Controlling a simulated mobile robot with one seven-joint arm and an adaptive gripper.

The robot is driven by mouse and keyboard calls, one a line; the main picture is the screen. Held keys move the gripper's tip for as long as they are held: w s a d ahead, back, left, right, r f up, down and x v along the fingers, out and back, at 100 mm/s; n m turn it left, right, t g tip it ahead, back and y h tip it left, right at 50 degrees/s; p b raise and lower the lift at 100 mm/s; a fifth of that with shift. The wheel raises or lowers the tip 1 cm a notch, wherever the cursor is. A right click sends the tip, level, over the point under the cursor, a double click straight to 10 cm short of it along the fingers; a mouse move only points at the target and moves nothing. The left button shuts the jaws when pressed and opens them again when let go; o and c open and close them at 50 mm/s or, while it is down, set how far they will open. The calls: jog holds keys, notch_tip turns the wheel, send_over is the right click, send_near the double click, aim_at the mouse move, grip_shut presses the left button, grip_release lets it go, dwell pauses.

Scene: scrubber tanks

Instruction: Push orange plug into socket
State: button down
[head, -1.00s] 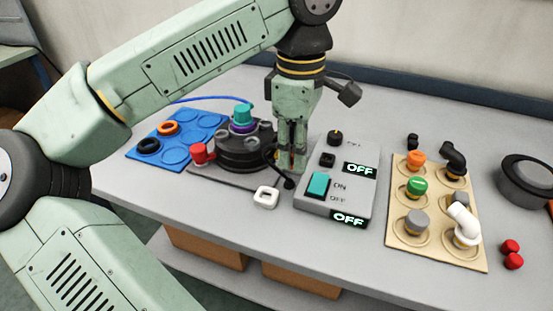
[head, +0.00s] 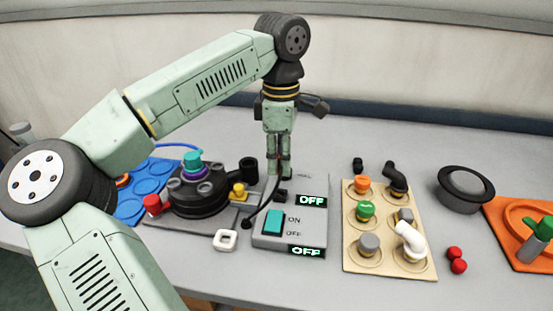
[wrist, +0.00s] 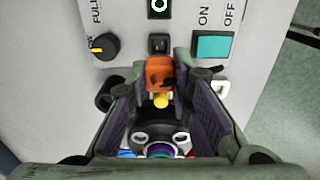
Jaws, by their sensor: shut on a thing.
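The orange plug (wrist: 159,72) is held between the fingers of my gripper (wrist: 160,85) in the wrist view. The black socket (wrist: 158,44) sits on the grey control box (wrist: 125,60), just beyond the plug's front end, and looks empty. In the head view my gripper (head: 285,172) points down over the back left part of the control box (head: 318,225), close to the socket (head: 281,196). The fingers hide the plug there. A black cable (head: 262,205) hangs from near the fingertips to the table. I cannot tell the exact gap between plug and socket.
The box carries a teal switch (head: 272,223), a knob (wrist: 104,46) and displays reading OFF. A black round tank (head: 200,195) with a yellow knob (head: 239,190) stands at left. A beige board (head: 388,255) with fittings is at right.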

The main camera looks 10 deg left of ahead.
jog(key=shift+f, duration=0.1)
jog(key=shift+f+b, duration=1.45)
jog(key=shift+f, duration=0.75)
jog(key=shift+f, duration=0.2)
jog(key=shift+f+b, duration=0.65)
jog(key=shift+f, duration=0.2)
jog(key=c, duration=1.3)
grip_release()
jog(key=shift+c, duration=0.2)
jog(key=o, duration=0.5)
jog(key=shift+r, duration=0.2)
